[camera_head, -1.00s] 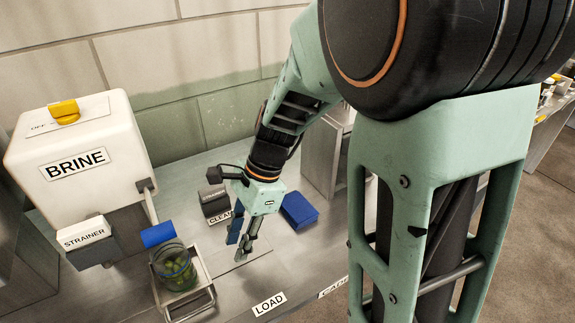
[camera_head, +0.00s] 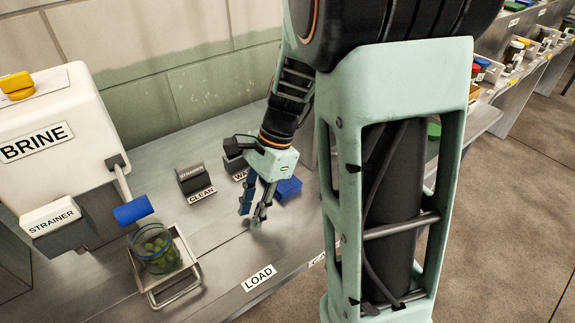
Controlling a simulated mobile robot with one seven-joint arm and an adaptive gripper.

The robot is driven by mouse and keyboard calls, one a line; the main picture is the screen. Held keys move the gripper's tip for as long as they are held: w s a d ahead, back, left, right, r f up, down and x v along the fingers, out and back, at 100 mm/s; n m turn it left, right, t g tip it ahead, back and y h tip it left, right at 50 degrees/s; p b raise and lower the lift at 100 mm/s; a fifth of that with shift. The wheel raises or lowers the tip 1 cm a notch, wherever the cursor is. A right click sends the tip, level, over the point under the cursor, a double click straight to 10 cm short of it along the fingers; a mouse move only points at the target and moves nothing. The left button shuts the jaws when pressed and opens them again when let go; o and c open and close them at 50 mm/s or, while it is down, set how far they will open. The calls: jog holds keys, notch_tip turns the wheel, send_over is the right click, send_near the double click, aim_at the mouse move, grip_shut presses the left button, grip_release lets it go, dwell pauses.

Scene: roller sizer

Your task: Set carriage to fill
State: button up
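The carriage (camera_head: 185,291) is a pale metal tray with a bar handle at its front. It stands on the steel bench in front of the white BRINE tank (camera_head: 48,135), and a glass jar of green pickles (camera_head: 155,254) stands in it. A blue cylindrical grip (camera_head: 133,210) on the tank's arm is just behind and above the jar. My gripper (camera_head: 253,211) points down over the bench, to the right of the carriage and apart from it. Its fingers look parted with nothing between them. The carriage's underside is hidden.
A STRAINER box (camera_head: 50,216) is at the left. A LOAD label (camera_head: 259,278) marks the front edge. Shelves with jars are at the upper right.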

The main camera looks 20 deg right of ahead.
jog(key=d, duration=0.2)
jog(key=w+d, duration=0.1)
jog(key=d, duration=0.1)
jog(key=w+d+r, duration=0.1)
jog(key=d, duration=0.1)
jog(key=shift+d, duration=0.25)
jog(key=s+v, duration=0.1)
jog(key=v, duration=0.7)
jog(key=shift+w+r+p, duration=0.35)
jog(key=shift+w+p, duration=0.05)
jog(key=shift+c, duration=0.3)
